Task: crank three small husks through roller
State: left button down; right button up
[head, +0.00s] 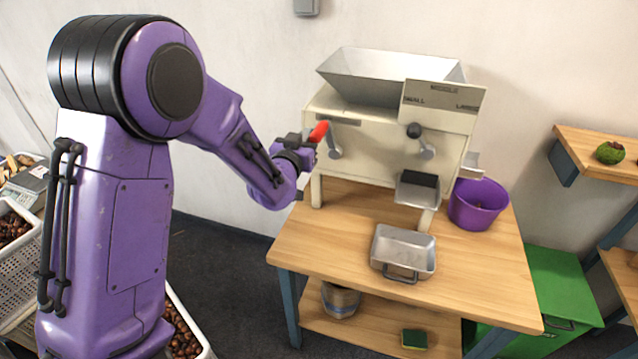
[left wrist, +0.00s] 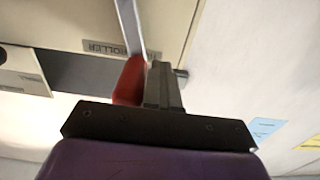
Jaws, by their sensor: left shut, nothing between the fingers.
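The cream roller machine (head: 385,155) stands on the wooden table, with a metal hopper (head: 345,68) on top. Its crank has a red handle (head: 319,131) at the front left; the handle also shows in the left wrist view (left wrist: 130,82). My left gripper (head: 312,143) is at the handle, and its shut, empty fingers (left wrist: 163,85) lie right beside the red grip. I cannot tell whether they touch it. A black-knobbed lever (head: 414,131) sits under a small/large sign (head: 443,97). A green husk (head: 610,152) lies on the right shelf. No husks show in the visible part of the hopper.
A metal pan (head: 403,252) sits on the table below the machine's chute (head: 417,189). A purple bucket (head: 478,205) stands at the table's right. A green bin (head: 552,290) is on the floor. Chestnut crates (head: 22,262) are at left. The table front is clear.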

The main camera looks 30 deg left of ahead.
aim_at(313, 139)
pick_arm(q)
jog(key=d, duration=0.1)
jog(key=d+r+p, duration=0.1)
jog(key=shift+w+d+r, duration=0.3)
jog(key=w+d+f+b, duration=0.35)
jog(key=d+f, duration=0.35)
jog(key=d, duration=0.5)
jog(key=s+a+f+b, duration=0.2)
jog(key=a+f+b, duration=0.2)
jog(key=f+b, duration=0.6)
jog(key=s+a+f, duration=0.1)
jog(key=a, duration=0.6)
jog(key=shift+s+f, duration=0.15)
jog(key=shift+s, duration=0.05)
pick_arm(e)
notch_tip(313, 139, down, 12)
jog(key=shift+r, duration=0.15)
jog(key=shift+d, duration=0.1)
